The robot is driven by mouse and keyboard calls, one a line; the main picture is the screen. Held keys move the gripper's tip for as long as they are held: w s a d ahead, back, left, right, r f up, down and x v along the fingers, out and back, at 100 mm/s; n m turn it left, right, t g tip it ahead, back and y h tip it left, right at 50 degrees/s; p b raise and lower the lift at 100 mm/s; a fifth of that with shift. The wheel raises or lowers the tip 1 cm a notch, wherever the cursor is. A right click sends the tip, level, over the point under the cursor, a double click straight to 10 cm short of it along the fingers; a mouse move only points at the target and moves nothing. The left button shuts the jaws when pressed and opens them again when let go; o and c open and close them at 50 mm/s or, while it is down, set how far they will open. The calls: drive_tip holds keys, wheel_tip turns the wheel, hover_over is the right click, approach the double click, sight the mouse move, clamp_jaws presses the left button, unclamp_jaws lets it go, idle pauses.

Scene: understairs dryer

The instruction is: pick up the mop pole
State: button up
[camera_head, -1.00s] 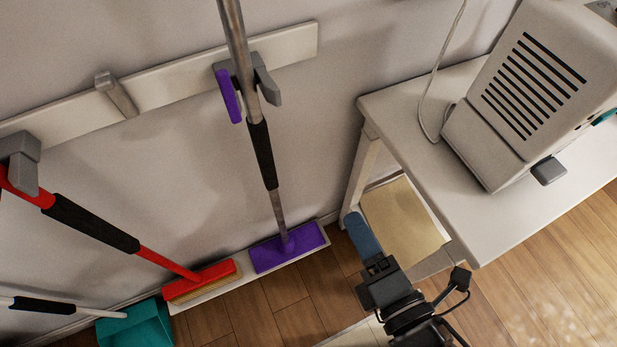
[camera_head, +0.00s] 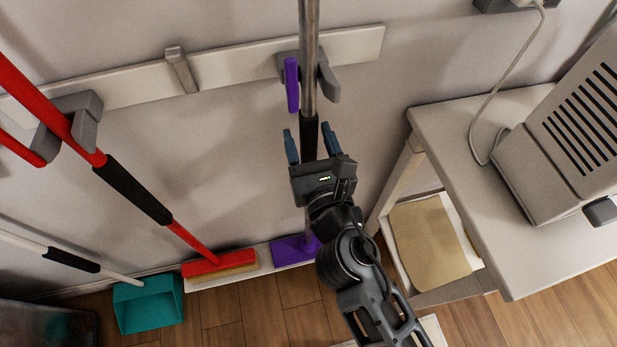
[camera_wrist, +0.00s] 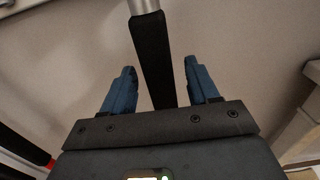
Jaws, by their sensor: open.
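The mop pole (camera_head: 308,60) is a grey metal pole with a black grip and a purple mop head (camera_head: 292,250) at its foot. It stands nearly upright in a grey wall clip (camera_head: 326,80) with a purple tab. My gripper (camera_head: 307,140) is open, its two blue fingers on either side of the pole's black grip, below the clip. In the wrist view the black grip (camera_wrist: 152,60) passes between the open fingers (camera_wrist: 158,82), with gaps on both sides. My arm hides part of the lower pole.
A red broom (camera_head: 140,190) and a white-handled teal dustpan (camera_head: 148,303) stand left along the wall. A white table (camera_head: 445,130) with a grey slatted appliance (camera_head: 560,150) is close on the right. The wall rail (camera_head: 225,72) runs behind the pole.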

drive_tip(key=shift+x, duration=1.3)
drive_tip(key=shift+c, duration=0.3)
clamp_jaws()
drive_tip(key=shift+r, duration=0.1)
